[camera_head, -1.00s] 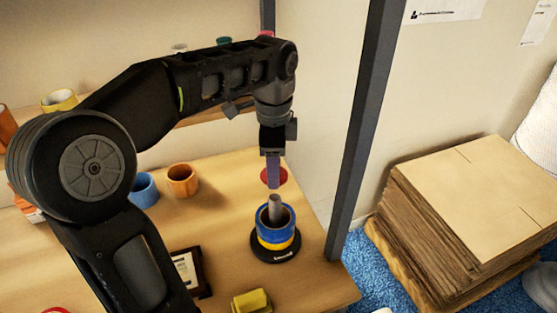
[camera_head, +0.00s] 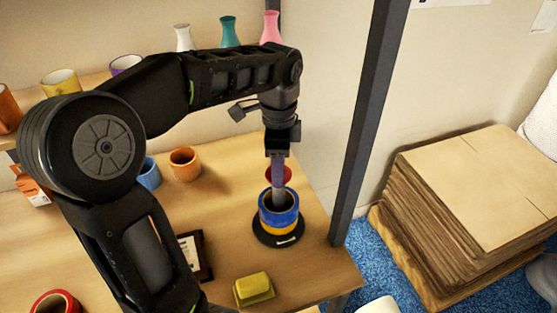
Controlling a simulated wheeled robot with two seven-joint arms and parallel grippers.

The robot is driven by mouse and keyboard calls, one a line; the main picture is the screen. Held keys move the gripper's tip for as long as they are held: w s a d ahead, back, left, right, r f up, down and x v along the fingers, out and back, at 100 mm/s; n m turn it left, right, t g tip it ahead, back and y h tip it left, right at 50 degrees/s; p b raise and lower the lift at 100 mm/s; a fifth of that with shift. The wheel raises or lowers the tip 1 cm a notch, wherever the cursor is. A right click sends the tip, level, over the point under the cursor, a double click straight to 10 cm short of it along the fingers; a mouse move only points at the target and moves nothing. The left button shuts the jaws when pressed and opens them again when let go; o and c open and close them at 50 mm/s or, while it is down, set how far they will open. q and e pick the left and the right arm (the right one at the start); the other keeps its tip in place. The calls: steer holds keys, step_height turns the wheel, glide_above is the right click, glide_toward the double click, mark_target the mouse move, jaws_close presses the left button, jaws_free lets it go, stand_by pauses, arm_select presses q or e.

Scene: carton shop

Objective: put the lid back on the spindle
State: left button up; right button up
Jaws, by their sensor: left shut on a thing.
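The spindle stands near the right end of the table on a round black base (camera_head: 278,236). A blue roll (camera_head: 285,216) sits over a yellow roll around its grey post (camera_head: 279,198). My left gripper (camera_head: 278,172) points straight down above the spindle, shut on the red lid (camera_head: 288,174). The lid shows on both sides of the fingers, which hide its middle. It appears close to the post's top; I cannot tell whether they touch. My right gripper is not in view.
An orange cup (camera_head: 185,164) and a blue cup (camera_head: 150,174) stand left of the spindle. A framed card (camera_head: 192,252) and a yellow block (camera_head: 254,287) lie in front. A dark upright post (camera_head: 366,120) rises on the right, near stacked cardboard (camera_head: 470,210).

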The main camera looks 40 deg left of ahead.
arm_select(q)
steer(key=shift+f, duration=0.6)
steer(key=shift+r, duration=0.1)
stand_by(0.8)
steer(key=shift+f, duration=0.2)
stand_by(1.4)
steer(key=o, duration=1.4)
steer(key=shift+o, duration=0.5)
steer(key=o, duration=0.4)
